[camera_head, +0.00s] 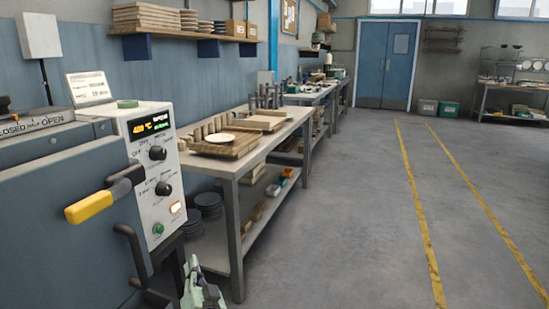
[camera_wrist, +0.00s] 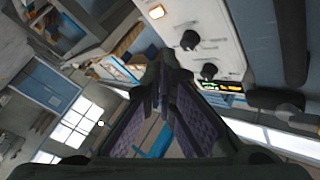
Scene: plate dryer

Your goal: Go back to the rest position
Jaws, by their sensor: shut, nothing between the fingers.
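My gripper (camera_wrist: 165,72) is in the wrist view. Its two dark fingers with purple-grey inner pads meet at the tips, shut and empty. Behind it in that view is the tilted white control panel (camera_wrist: 225,40) of the plate dryer, with two black knobs and a lit display. How far the tips are from the panel cannot be told. In the head view the dryer (camera_head: 75,240) stands at the left, with a yellow-ended lever (camera_head: 90,207) and a panel (camera_head: 155,180) showing an orange reading.
A workbench (camera_head: 270,140) beside the dryer holds a white plate (camera_head: 220,138) on a wooden board, with dark plates on its lower shelf. A wall shelf (camera_head: 190,37) hangs above. Open floor (camera_head: 340,220) with yellow lines lies to the right, towards blue doors (camera_head: 385,62).

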